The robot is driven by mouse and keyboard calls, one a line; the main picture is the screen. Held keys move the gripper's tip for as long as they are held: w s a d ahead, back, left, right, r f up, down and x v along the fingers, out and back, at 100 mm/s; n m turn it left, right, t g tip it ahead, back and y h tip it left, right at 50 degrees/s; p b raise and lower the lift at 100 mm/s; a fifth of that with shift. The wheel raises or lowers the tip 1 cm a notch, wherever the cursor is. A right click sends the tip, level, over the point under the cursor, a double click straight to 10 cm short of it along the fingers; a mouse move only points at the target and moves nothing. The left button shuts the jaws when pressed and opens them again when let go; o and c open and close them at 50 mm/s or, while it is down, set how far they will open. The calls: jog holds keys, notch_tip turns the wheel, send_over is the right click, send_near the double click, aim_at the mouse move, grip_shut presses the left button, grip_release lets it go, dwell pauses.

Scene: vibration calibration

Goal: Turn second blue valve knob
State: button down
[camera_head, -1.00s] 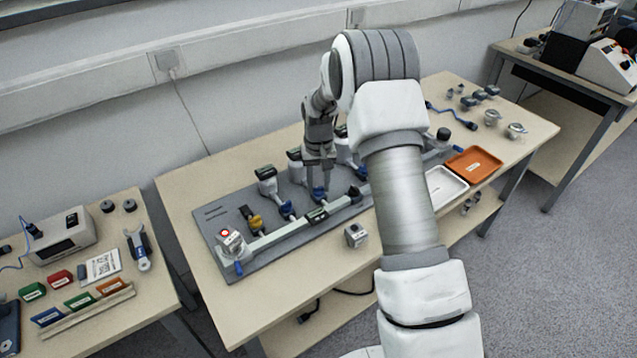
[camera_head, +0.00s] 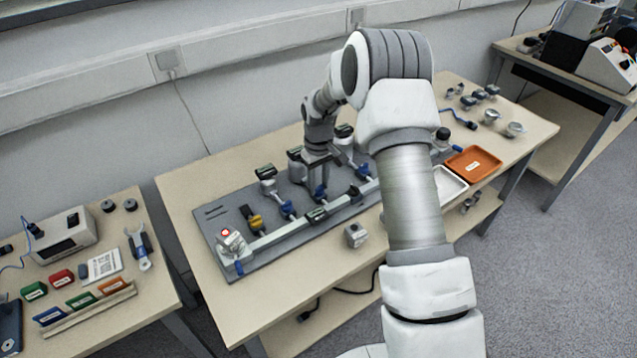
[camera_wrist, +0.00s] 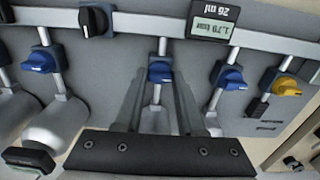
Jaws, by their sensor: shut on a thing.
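My gripper (camera_head: 318,183) is over the middle blue knob (camera_head: 319,193), pointing down. In the wrist view this middle blue knob (camera_wrist: 160,72) lies between the tips of my two fingers (camera_wrist: 160,85), which are shut on it. Another blue knob (camera_head: 287,209) is nearer the yellow one; it also shows in the wrist view (camera_wrist: 230,77). The third blue knob (camera_head: 363,171) is on the other side, and shows at left in the wrist view (camera_wrist: 38,60).
A small display (camera_wrist: 213,20) and a black knob (camera_wrist: 95,22) sit on the rail close to my fingers. An orange tray (camera_head: 473,162) and a white tray (camera_head: 449,182) lie to the right.

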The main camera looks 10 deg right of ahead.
aim_at(319, 187)
jog(key=c, duration=0.5)
grip_release()
notch_tip(319, 187, up, 18)
jog(key=shift+f+p, duration=0.25)
jog(key=shift+p, duration=0.9)
